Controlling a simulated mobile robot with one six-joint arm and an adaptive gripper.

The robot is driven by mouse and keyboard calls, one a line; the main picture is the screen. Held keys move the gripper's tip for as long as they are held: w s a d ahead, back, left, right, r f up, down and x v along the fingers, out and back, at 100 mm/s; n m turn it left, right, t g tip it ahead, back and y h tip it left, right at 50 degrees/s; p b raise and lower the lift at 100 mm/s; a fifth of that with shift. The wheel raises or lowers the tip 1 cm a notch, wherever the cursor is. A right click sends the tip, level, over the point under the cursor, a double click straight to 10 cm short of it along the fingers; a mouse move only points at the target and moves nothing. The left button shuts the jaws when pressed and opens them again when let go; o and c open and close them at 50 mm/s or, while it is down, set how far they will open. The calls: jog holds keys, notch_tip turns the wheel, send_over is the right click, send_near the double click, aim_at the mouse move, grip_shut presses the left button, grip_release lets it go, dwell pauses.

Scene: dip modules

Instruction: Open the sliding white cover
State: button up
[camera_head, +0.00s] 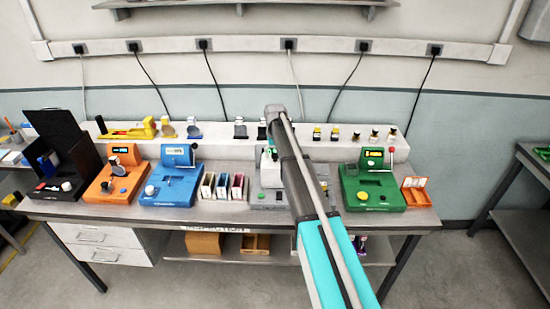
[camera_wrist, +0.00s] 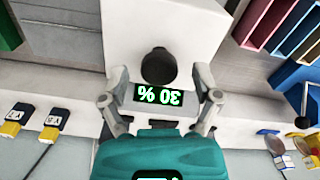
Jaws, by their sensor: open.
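A white cover-like part (camera_wrist: 190,22) of a module fills the top middle of the wrist view. A round black knob (camera_wrist: 158,66) stands on it, with a green "30 %" display (camera_wrist: 158,96) upside down just below. My gripper (camera_wrist: 161,72) is open, one finger on each side of the knob, with clear gaps on both sides. Whether the fingers touch the white surface, I cannot tell. In the head view the grey module (camera_head: 262,197) stands mid-bench, with a white part (camera_head: 268,158) on top. My arm hides much of it and the gripper's fingers.
A blue module (camera_head: 170,185) and coloured boxes (camera_head: 222,188) stand left of the grey module. A green module (camera_head: 370,190) stands right. A white ledge (camera_head: 215,140) with small parts runs behind. Bare bench shows at the front edge.

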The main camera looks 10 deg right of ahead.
jog(key=shift+f, duration=0.15)
grip_shut()
dwell(0.5)
